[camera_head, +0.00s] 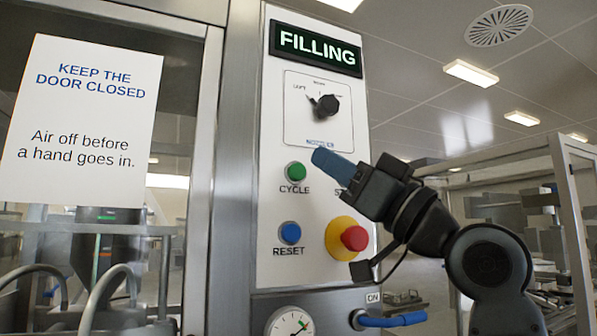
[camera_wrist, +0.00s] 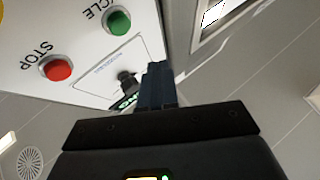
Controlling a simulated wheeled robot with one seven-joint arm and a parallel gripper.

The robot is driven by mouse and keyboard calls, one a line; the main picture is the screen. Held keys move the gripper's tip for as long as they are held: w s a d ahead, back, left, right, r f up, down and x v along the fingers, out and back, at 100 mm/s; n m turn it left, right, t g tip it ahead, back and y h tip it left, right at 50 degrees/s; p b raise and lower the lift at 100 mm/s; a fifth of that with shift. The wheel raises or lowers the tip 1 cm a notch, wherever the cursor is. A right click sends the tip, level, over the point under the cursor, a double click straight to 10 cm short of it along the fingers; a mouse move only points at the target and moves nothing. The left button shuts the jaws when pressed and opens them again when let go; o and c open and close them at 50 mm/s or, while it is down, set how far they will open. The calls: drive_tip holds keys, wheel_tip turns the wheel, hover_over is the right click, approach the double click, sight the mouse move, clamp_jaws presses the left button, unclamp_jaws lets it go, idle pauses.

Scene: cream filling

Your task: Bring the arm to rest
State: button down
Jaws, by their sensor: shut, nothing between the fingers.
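My gripper (camera_head: 320,157) is shut and empty, with blue fingers pointing up and left in front of the filling panel (camera_head: 270,190). Its fingertips show just below the black selector knob (camera_head: 327,105) and right of the green CYCLE button (camera_head: 296,171). I cannot tell whether they touch the panel. My gripper (camera_wrist: 160,68) also shows in the wrist view, with the knob (camera_wrist: 127,79) just left of its fingers. The arm hides most of the STOP label; a red STOP button (camera_wrist: 57,68) shows in the wrist view.
A red emergency button on a yellow base (camera_head: 354,238) sits below my gripper. A blue RESET button (camera_head: 290,233), a gauge (camera_head: 290,322) and a blue lever (camera_head: 395,320) are lower down. A glass door with a sign (camera_head: 82,120) is at left. Open room lies right, before a framed machine (camera_head: 575,215).

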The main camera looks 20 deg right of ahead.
drive_tip(key=shift+f, duration=0.1)
idle(0.3)
wheel_tip(320, 180, down, 17)
drive_tip(key=w+d+m+t+h, duration=0.1)
drive_tip(key=d+m+h, duration=0.1)
drive_tip(key=m+h, duration=0.5)
drive_tip(key=s+f+m+g+h, duration=0.1)
drive_tip(key=s+f+m+h, duration=0.2)
drive_tip(key=f, duration=0.7)
drive_tip(key=s+f+m+g+h, duration=0.1)
drive_tip(key=s+f+h, duration=0.25)
drive_tip(key=f, duration=0.65)
drive_tip(key=s+a+f+n+g, duration=0.1)
drive_tip(key=s+f, duration=0.4)
drive_tip(key=s, duration=0.6)
drive_tip(key=s+f+n+g, duration=0.2)
drive_tip(key=s+f, duration=0.3)
drive_tip(key=s, duration=0.6)
drive_tip(key=s+a+f+n+g, duration=0.1)
drive_tip(key=s+f, duration=0.4)
drive_tip(key=s, duration=0.6)
drive_tip(key=shift+a+n+g, duration=0.3)
drive_tip(key=shift+a+g, duration=0.05)
drive_tip(key=shift+g, duration=0.55)
drive_tip(key=shift+f+y, duration=0.1)
drive_tip(key=shift+y, duration=0.15)
